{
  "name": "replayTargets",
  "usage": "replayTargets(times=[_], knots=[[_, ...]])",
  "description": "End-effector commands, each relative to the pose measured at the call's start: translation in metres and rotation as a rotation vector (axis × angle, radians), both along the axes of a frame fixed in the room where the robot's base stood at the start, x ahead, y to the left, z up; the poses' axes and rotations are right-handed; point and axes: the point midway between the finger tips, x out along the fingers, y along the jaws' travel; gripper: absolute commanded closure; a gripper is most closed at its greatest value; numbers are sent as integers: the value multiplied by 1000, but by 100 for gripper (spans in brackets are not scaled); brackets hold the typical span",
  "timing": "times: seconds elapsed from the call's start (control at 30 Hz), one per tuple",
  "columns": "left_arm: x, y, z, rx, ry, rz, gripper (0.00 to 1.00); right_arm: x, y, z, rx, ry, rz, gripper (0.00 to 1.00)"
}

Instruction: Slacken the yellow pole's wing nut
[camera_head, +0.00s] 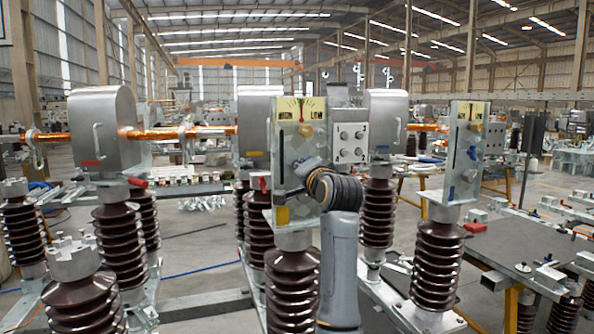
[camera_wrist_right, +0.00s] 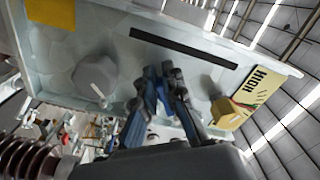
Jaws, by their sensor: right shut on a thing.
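The middle pole's upright plate (camera_head: 288,160) carries a yellow square (camera_head: 282,215) at its lower left. That yellow square also shows in the right wrist view (camera_wrist_right: 50,12), at the top left of the plate. My right gripper (camera_head: 303,168) reaches up to the plate's face from the front. In the right wrist view my right gripper's fingers (camera_wrist_right: 165,80) are close together against the plate, between a grey round knob (camera_wrist_right: 98,78) and a yellow block (camera_wrist_right: 228,108) by the scale. They are shut on the wing nut, which they mostly hide. My left gripper is not in view.
A similar plate (camera_head: 462,150) with a blue mark stands to the right. Metal housings (camera_head: 103,130) and ribbed brown insulators (camera_head: 122,240) stand to the left. A grey workbench (camera_head: 525,245) is at the right. Open floor shows between the frames.

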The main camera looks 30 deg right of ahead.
Motion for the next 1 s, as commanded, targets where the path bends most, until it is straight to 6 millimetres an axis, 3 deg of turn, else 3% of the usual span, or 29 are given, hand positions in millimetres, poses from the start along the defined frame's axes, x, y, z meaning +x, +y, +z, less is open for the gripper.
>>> replayTargets(times=[0.5,1.0], knots=[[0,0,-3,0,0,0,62,-2,-7,-3,-397,92,-3,100],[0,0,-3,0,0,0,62,-3,-8,0,-515,111,-5,100]])
